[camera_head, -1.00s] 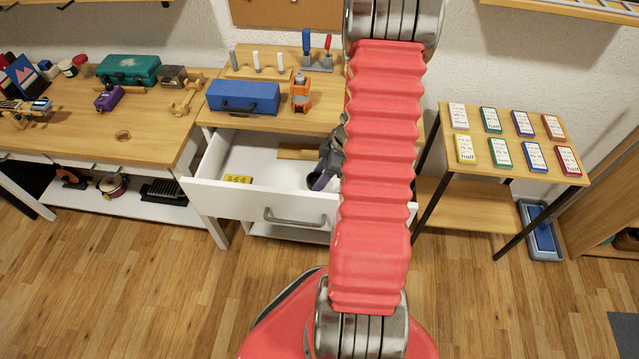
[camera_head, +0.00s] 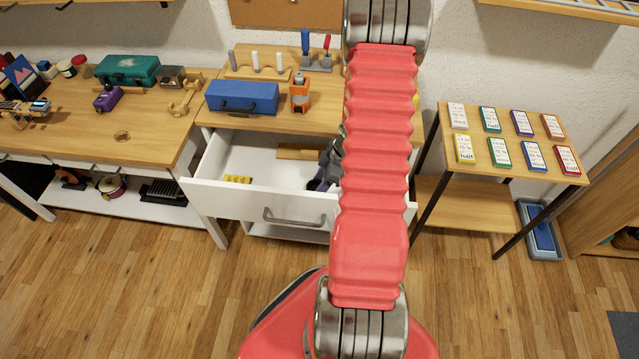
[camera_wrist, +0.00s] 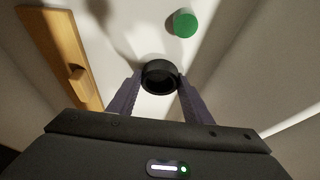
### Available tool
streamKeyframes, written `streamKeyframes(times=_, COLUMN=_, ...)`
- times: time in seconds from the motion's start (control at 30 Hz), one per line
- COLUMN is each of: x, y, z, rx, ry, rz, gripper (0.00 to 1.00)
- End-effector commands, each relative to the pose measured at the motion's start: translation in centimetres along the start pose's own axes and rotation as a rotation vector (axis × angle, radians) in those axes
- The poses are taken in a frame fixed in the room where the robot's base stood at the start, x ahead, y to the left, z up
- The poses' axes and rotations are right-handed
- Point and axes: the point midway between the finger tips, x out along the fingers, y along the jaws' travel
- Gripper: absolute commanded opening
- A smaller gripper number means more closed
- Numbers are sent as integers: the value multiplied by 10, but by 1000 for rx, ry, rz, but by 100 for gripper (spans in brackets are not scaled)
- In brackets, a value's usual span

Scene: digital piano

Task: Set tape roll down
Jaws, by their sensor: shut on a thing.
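The tape roll (camera_wrist: 160,77) is a black ring between my gripper's fingers in the wrist view, its opening partly facing the camera. My gripper (camera_wrist: 160,80) is shut on it, with one purple-grey finger on each side. The roll is over the white floor of the open drawer (camera_head: 262,203); whether it touches the floor I cannot tell. In the head view my gripper (camera_head: 320,183) shows only in part at the drawer's right side. My red arm hides the rest, and the roll cannot be made out there.
In the drawer, a wooden piece (camera_wrist: 66,62) lies left of my gripper and a green round thing (camera_wrist: 185,24) lies beyond it. A yellow item (camera_head: 237,180) lies at the drawer's left front. The drawer's middle is clear. A blue box (camera_head: 243,97) stands on the bench above.

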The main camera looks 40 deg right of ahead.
Motion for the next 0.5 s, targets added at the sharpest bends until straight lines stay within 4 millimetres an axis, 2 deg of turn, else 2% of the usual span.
streamKeyframes(times=0.1, x=2, y=0, z=1, rx=1, ry=0, rz=0, gripper=20)
streamKeyframes(times=0.13, x=2, y=0, z=0, rx=0, ry=0, rz=0, gripper=47)
streamKeyframes(times=0.37, x=1, y=0, z=0, rx=0, ry=0, rz=0, gripper=63)
streamKeyframes(times=0.5, x=1, y=0, z=0, rx=0, ry=0, rz=0, gripper=64)
